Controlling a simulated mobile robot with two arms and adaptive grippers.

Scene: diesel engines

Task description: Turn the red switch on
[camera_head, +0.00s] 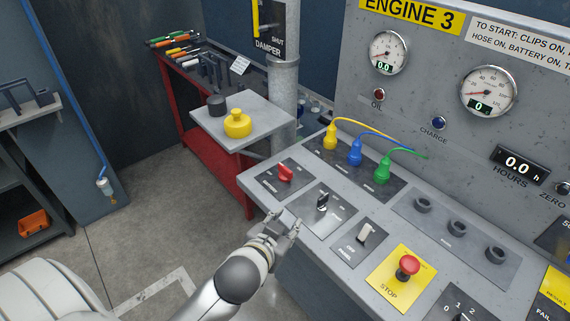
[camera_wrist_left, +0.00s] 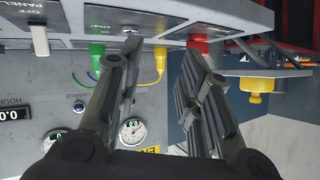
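The red switch (camera_head: 286,173) is a small red knob on a dark plate at the left end of the sloped grey console in the head view. In the wrist view the red switch (camera_wrist_left: 199,40) shows at the top, close to the tip of the right-hand finger. My left gripper (camera_head: 284,226) is at the console's front edge, below and apart from the red switch in the head view. In the wrist view the left gripper (camera_wrist_left: 160,52) has its fingers spread with nothing between them. My right gripper is not in view.
A black switch (camera_head: 322,201), a white switch (camera_head: 365,234) and a red stop button (camera_head: 407,266) sit along the console to the right. Yellow (camera_head: 331,138), blue (camera_head: 355,152) and green (camera_head: 382,171) plugs stand behind. A small side table (camera_head: 258,108) holds a yellow object.

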